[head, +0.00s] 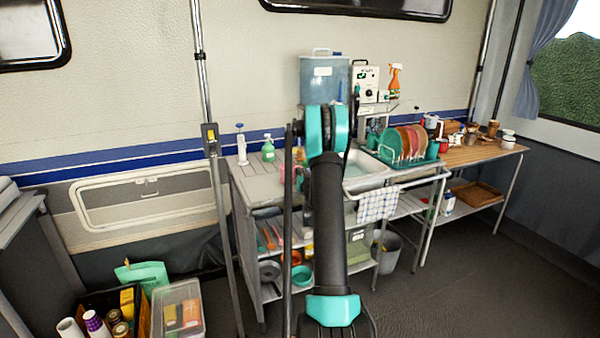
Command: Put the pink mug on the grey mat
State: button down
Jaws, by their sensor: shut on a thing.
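My gripper's fingers cannot be made out. I cannot pick out the grey mat; part of the counter is hidden behind the arm.
The counter (246,176) holds a green soap bottle (268,150) and a white pump bottle (241,150). Right of my arm are a sink (366,178) and a dish rack (388,155) with plates. A wooden table (470,155) stands farther right. The floor (450,280) at the front right is clear.

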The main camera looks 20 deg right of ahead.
jog(key=shift+f, duration=0.1)
jog(key=c, duration=1.6)
grip_release()
jog(key=shift+c, duration=0.2)
